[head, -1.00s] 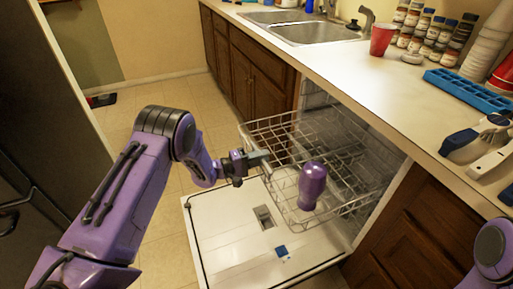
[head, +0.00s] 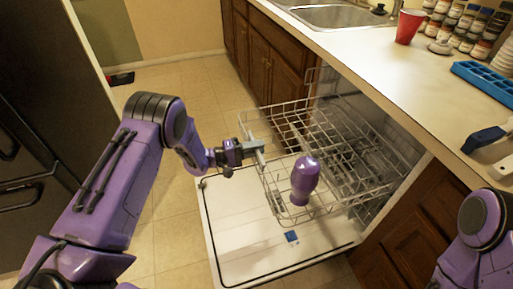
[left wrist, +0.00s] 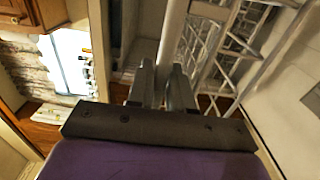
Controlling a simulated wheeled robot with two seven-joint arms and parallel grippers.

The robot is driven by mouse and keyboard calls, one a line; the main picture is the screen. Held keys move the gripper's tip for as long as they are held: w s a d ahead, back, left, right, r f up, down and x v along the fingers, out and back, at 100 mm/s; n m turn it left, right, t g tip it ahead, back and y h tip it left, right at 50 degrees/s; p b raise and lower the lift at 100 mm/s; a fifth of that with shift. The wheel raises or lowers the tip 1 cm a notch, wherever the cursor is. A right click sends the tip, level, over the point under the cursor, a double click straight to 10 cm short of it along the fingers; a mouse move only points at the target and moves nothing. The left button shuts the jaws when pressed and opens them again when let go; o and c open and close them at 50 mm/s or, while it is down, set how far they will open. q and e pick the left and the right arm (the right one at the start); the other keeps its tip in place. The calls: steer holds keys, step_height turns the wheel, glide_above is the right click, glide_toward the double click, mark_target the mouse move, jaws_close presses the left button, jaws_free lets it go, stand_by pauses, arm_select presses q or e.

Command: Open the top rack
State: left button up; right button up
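The open dishwasher has its white door (head: 245,235) folded down. Its wire top rack (head: 290,125) extends out over the door. My left gripper (head: 258,148) is at the rack's front left edge. In the left wrist view its two fingers (left wrist: 163,88) are close together at a pale rack bar (left wrist: 172,35), apparently shut on it; the contact is partly hidden. A glossy purple vase-like object (head: 305,180) stands upright in the rack area; what it rests on is unclear. My right arm shows at the lower right, its gripper out of view.
The counter (head: 400,80) above holds a red cup (head: 409,26), spice jars (head: 465,25), a blue tray (head: 485,80) and a sink (head: 330,15). Wooden cabinets flank the dishwasher. A dark fridge (head: 40,130) stands left. Tiled floor (head: 170,90) is free between.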

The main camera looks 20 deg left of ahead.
arm_select(q)
steer(key=shift+s+a, duration=0.15)
steer(key=shift+a, duration=0.1)
steer(key=v, duration=1)
steer(key=shift+s+a, duration=0.2)
steer(key=shift+a, duration=0.05)
